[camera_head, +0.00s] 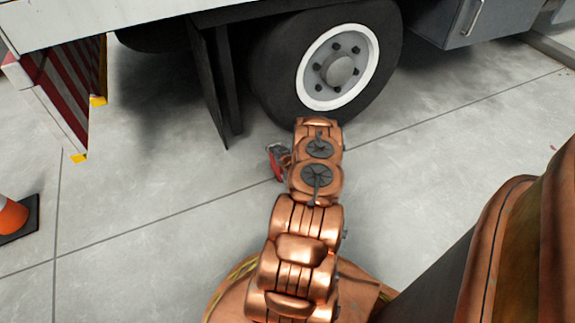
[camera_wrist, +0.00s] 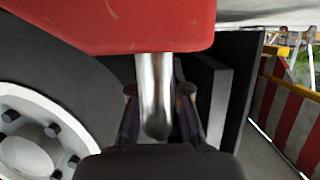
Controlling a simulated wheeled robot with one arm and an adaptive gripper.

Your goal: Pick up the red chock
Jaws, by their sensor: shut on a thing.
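The red chock (camera_wrist: 110,25) fills the top of the wrist view, with a shiny metal handle (camera_wrist: 153,90) running down from it. My gripper (camera_wrist: 158,108) has its two dark fingers on either side of this handle and is shut on it. No contact between the chock and the floor shows in the wrist view. In the head view, a small part of the red chock (camera_head: 276,166) shows just left of my arm, in front of the truck wheel. The rest of it and most of my gripper are hidden there by my arm.
The truck's wheel (camera_head: 338,68) stands behind my arm, with a dark mud flap (camera_head: 210,85) to its left. A red-and-white striped panel (camera_head: 62,85) and an orange cone (camera_head: 12,217) are at the left. The grey floor between them is clear.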

